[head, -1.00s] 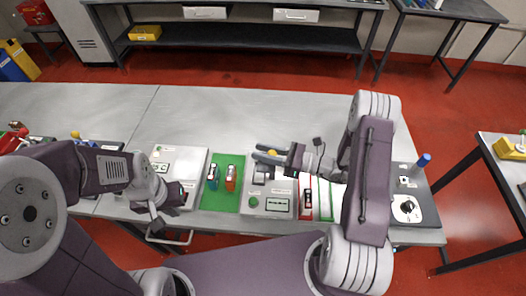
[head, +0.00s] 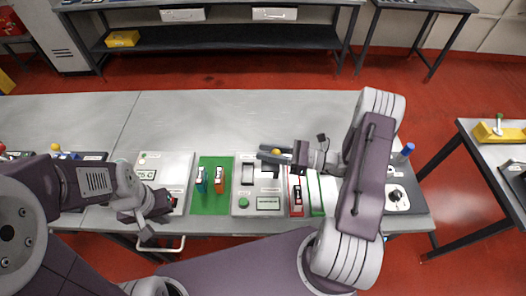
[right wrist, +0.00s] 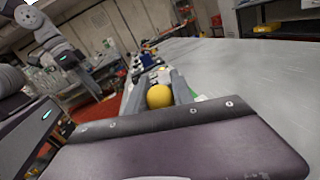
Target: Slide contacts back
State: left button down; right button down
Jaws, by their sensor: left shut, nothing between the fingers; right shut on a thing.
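The knob also shows in the right wrist view (right wrist: 159,96), with a grey finger on each side. What lies under the knob is hidden by the fingers. A red block (head: 297,197) sits in a red-edged lane beside a green-edged lane (head: 322,190), below and right of that gripper. My right arm partly hides these lanes. My left gripper (head: 147,229) is shut and empty at the bench's front edge.
A dial box (head: 397,194) stands right. The bench's back strip (head: 220,115) is clear.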

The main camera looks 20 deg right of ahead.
jog(key=c, duration=1.1)
grip_release()
jog(key=shift+d, duration=0.25)
jog(key=shift+s+d+f, duration=0.1)
jog(key=shift+s+d, duration=0.05)
jog(key=shift+d, duration=0.15)
jog(key=b+v, duration=0.2)
jog(key=v, duration=0.6)
